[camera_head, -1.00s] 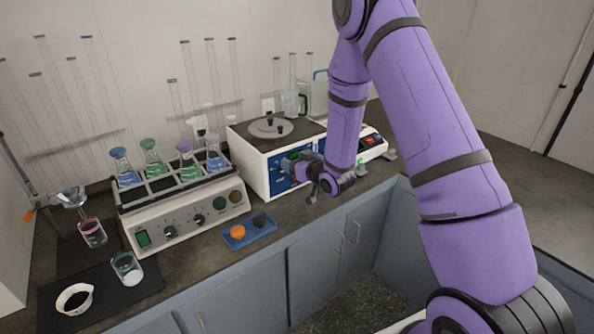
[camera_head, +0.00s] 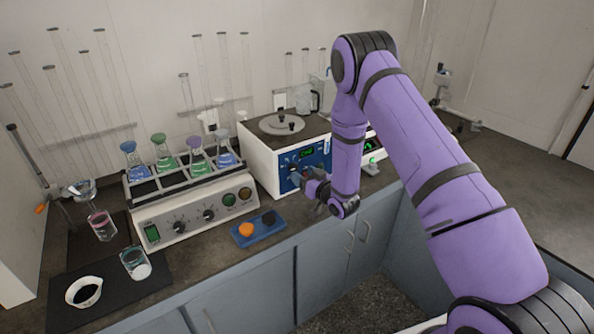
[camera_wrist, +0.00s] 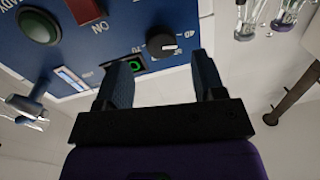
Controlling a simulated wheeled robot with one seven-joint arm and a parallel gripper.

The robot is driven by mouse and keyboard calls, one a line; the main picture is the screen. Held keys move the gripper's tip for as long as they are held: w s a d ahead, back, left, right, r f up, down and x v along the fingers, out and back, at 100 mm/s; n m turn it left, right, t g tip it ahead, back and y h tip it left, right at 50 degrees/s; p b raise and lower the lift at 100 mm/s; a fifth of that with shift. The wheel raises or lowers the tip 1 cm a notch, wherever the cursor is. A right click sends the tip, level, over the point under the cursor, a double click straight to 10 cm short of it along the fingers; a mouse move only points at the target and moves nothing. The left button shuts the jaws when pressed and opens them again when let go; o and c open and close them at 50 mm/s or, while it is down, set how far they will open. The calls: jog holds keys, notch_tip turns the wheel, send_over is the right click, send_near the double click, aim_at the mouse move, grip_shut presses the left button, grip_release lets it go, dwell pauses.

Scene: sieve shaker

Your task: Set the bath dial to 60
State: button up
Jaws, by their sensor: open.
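A white box with a round lid on top (camera_head: 262,155) has a blue front panel (camera_head: 318,158) with a lit green display. In the wrist view, the panel (camera_wrist: 120,22) carries a black knob (camera_wrist: 162,46) with a pale pointer mark, beside a small green display (camera_wrist: 136,64). My gripper (camera_head: 308,183) is in front of this panel. It is open and empty in the wrist view (camera_wrist: 163,66), with the knob just beyond and between the fingertips.
A blue tray (camera_head: 262,236) with an orange and a dark item lies at the counter's front edge. A beaker (camera_head: 135,263) and a white bowl (camera_head: 84,292) stand on a dark mat at left. Another device with a green display (camera_head: 372,146) stands right of my forearm.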

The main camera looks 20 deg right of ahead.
aim_at(295, 169)
jog(key=shift+x, duration=2.15)
jog(key=c, duration=0.9)
